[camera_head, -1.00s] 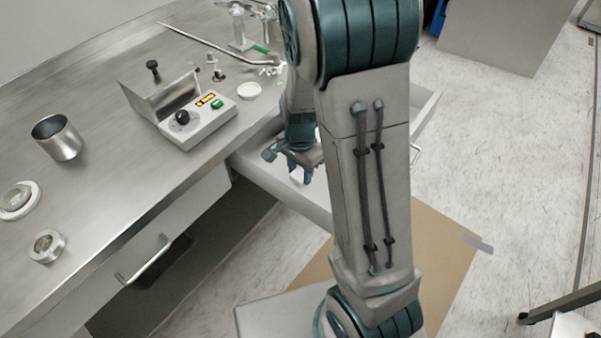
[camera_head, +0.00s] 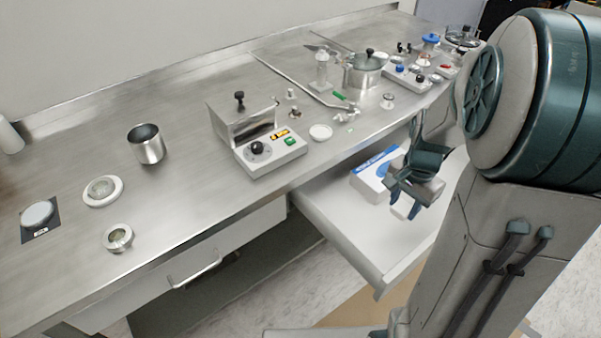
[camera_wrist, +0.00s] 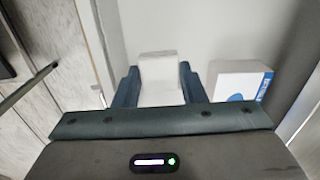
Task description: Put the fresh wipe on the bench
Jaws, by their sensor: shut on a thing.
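My gripper (camera_head: 402,204) is over the open drawer (camera_head: 342,236) and points downward. Its fingers are shut on a small white folded wipe (camera_wrist: 158,68), which shows between the fingertips in the wrist view. In the head view the wipe (camera_head: 402,206) is partly hidden by the fingers. The bench (camera_head: 215,195) is the steel worktop to the left of and above the drawer.
A white and blue box (camera_head: 368,178) lies in the drawer beside my gripper. A control box (camera_head: 268,152), a white dish (camera_head: 320,132) and a steel cup (camera_head: 146,146) stand on the bench. Bare steel lies between the cup and control box.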

